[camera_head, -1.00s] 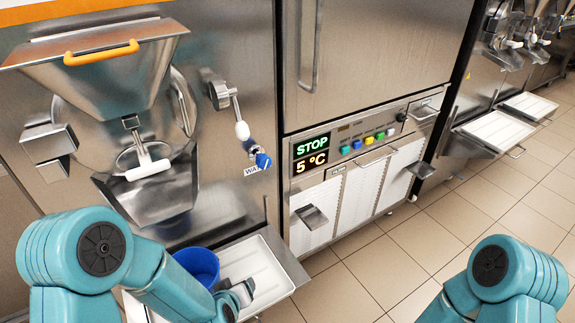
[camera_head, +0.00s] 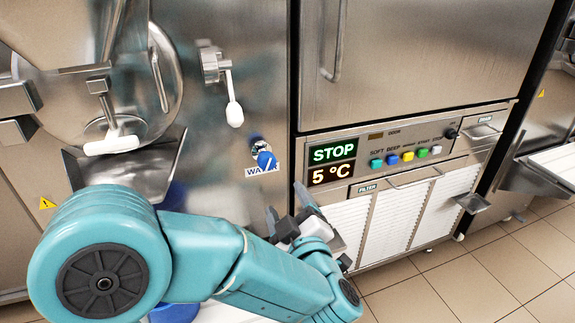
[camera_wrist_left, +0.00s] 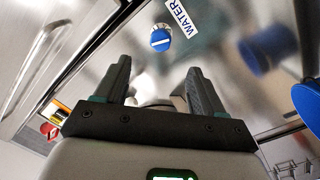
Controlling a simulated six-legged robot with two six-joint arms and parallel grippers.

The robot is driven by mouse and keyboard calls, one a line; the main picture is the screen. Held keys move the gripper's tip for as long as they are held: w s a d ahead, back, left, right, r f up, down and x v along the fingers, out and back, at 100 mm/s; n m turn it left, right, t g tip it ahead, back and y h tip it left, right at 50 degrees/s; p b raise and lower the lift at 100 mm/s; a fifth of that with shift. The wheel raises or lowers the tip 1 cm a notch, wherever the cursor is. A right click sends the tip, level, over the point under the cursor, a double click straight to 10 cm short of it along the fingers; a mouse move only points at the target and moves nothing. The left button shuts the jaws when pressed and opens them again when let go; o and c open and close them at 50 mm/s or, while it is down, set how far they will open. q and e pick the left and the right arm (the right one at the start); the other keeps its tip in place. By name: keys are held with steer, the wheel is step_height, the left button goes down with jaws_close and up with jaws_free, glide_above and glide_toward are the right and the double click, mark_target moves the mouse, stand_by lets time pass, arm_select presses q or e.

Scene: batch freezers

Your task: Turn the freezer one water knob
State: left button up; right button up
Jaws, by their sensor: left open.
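The freezer one water knob (camera_head: 265,158) is a blue round knob on the steel front, just above the WATER label (camera_head: 258,171). In the left wrist view the knob (camera_wrist_left: 160,40) shows a white bar across its face, with the label (camera_wrist_left: 181,17) beside it. My left gripper (camera_head: 287,203) is open and empty, below and slightly right of the knob in the head view, apart from it. In the left wrist view its two fingers (camera_wrist_left: 158,75) point toward the knob, which lies beyond and between their tips. My right gripper is out of view.
A white-handled lever (camera_head: 234,112) hangs above the knob. The control panel (camera_head: 395,155), showing STOP and 5 °C, is to the right. A steel chute (camera_head: 150,165) is at left. A blue bucket (camera_head: 175,312) is partly hidden behind my left arm. Tiled floor (camera_head: 470,275) is free at right.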

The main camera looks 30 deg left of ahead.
mark_target(268, 165)
arm_select(q)
steer(key=x, duration=1)
steer(key=b+x, duration=0.1)
steer(key=x, duration=0.5)
steer(key=shift+s+a+r, duration=0.1)
steer(key=shift+s+a, duration=0.15)
steer(key=shift+a, duration=0.1)
steer(key=shift+c, duration=0.3)
steer(key=c, duration=1)
